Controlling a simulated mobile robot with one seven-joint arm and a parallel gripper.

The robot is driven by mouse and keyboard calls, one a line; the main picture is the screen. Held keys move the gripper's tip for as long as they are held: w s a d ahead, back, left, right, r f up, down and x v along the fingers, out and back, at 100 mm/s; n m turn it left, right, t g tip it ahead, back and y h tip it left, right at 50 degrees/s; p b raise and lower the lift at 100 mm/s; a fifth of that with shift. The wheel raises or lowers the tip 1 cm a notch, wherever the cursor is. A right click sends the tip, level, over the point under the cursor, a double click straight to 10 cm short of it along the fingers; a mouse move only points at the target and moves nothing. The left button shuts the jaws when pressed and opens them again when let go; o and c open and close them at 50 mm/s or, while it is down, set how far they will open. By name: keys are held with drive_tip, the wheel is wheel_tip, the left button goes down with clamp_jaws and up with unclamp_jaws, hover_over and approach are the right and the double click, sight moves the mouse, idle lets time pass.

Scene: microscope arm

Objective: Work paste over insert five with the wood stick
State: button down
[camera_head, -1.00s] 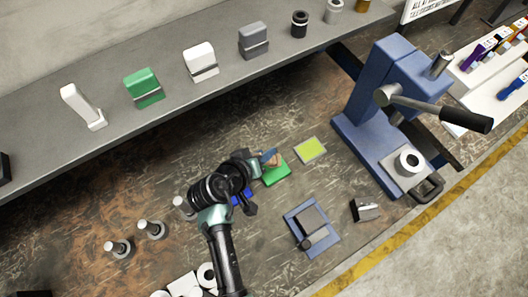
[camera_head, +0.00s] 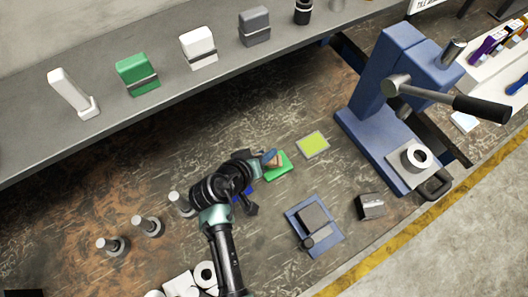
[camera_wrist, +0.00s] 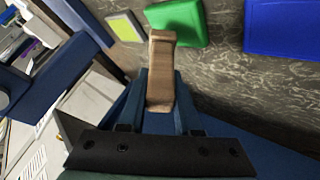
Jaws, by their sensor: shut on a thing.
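My gripper (camera_head: 267,157) is shut on the wood stick (camera_wrist: 162,70), a pale brown piece with a wider end, held between the blue fingers (camera_wrist: 160,105). In the head view the stick (camera_head: 274,161) shows at the green pad (camera_head: 280,170). In the wrist view the stick's far end overlaps the edge of the green pad (camera_wrist: 187,22); I cannot tell whether it touches. A blue pad (camera_wrist: 285,28) lies to the right there, mostly hidden by my arm in the head view. No insert marked five and no paste can be made out.
A yellow-green pad (camera_head: 313,144) lies right of the green one. A blue press (camera_head: 382,110) stands at the right. A blue plate (camera_head: 327,238) with grey blocks and a metal block (camera_head: 371,206) lie in front. Metal posts (camera_head: 146,226) stand at left. A shelf (camera_head: 110,115) runs behind.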

drive_tip(key=shift+f+b, duration=0.45)
drive_tip(key=shift+f, duration=0.15)
idle(1.3)
wheel_tip(320, 180, up, 7)
drive_tip(key=p, duration=0.6)
drive_tip(key=shift+r, duration=0.15)
idle(0.8)
drive_tip(key=s+d+f+n+t+y+b, duration=0.1)
drive_tip(key=s+d+f+n+y+b, duration=0.1)
drive_tip(key=s, duration=0.6)
drive_tip(key=d+n+y+b, duration=0.1)
drive_tip(key=n+y, duration=0.1)
drive_tip(key=n, duration=0.1)
drive_tip(key=shift+s+n+y+b, duration=0.3)
drive_tip(key=shift+s+b, duration=0.05)
drive_tip(key=shift+b, duration=0.05)
